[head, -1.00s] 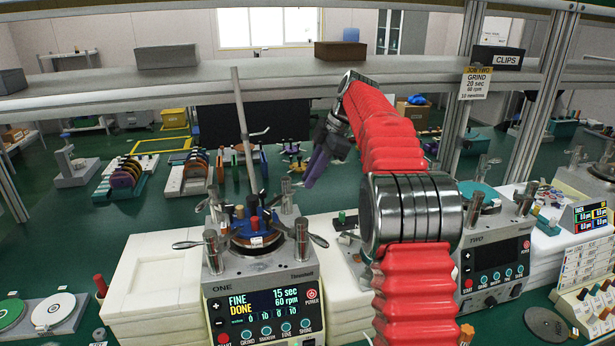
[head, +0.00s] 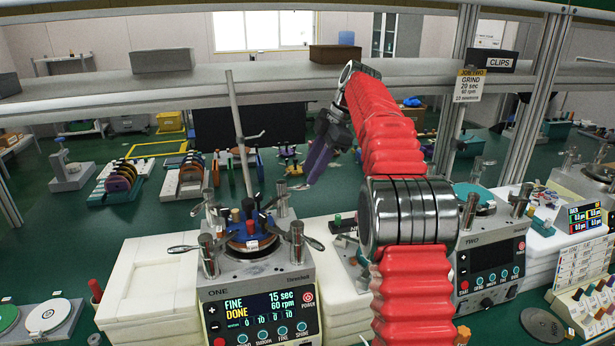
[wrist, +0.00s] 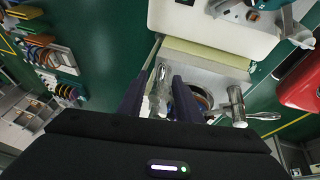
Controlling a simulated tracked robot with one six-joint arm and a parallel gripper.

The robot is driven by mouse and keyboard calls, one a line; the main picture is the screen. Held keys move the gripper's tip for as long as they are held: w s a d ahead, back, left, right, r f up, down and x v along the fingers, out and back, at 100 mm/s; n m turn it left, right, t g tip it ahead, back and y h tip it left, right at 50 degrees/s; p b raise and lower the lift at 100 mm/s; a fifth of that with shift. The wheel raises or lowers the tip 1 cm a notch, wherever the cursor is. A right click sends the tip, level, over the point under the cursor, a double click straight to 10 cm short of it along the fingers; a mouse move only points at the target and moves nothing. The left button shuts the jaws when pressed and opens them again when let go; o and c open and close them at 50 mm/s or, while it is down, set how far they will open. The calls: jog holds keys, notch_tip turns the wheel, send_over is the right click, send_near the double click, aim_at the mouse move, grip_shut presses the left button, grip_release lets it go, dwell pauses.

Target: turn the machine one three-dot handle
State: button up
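Machine one (head: 250,282) stands at front centre-left, its lit display reading FINE DONE, 15 sec, 60 rpm. Several metal clamp handles with levers surround its blue-topped round plate, among them a front-left handle (head: 208,256), a front-right handle (head: 297,246) and a back-right handle (head: 283,197). I cannot make out dots on any handle. My gripper (head: 306,180) hangs above and behind the machine's right side. In the wrist view its dark fingers (wrist: 158,84) are apart, with a metal handle (wrist: 160,100) seen between them, not visibly gripped. Another handle (wrist: 237,104) is to their right.
A thin upright rod (head: 240,130) rises behind machine one. Machine two (head: 490,262) stands to the right, beyond my red arm. A grey shelf (head: 130,98) crosses above the bench. White blocks (head: 150,275) sit left of machine one.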

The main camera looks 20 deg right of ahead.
jog(key=v, duration=0.4)
dwell(0.6)
jog(key=s+a+r+m+t+h, duration=0.1)
jog(key=s+a+m, duration=0.45)
jog(key=s, duration=0.35)
jog(key=s+a+r+m+h, duration=0.1)
jog(key=s+a+m+h, duration=0.1)
jog(key=s+a+m, duration=0.55)
jog(key=s+a+f+m+t, duration=0.1)
jog(key=s+f+m, duration=0.1)
jog(key=s+f, duration=0.6)
jog(key=s+a+f+m+t+h, duration=0.1)
jog(key=s+f, duration=0.6)
jog(key=s, duration=0.7)
jog(key=shift+f+m, duration=0.35)
jog(key=shift+m, duration=0.35)
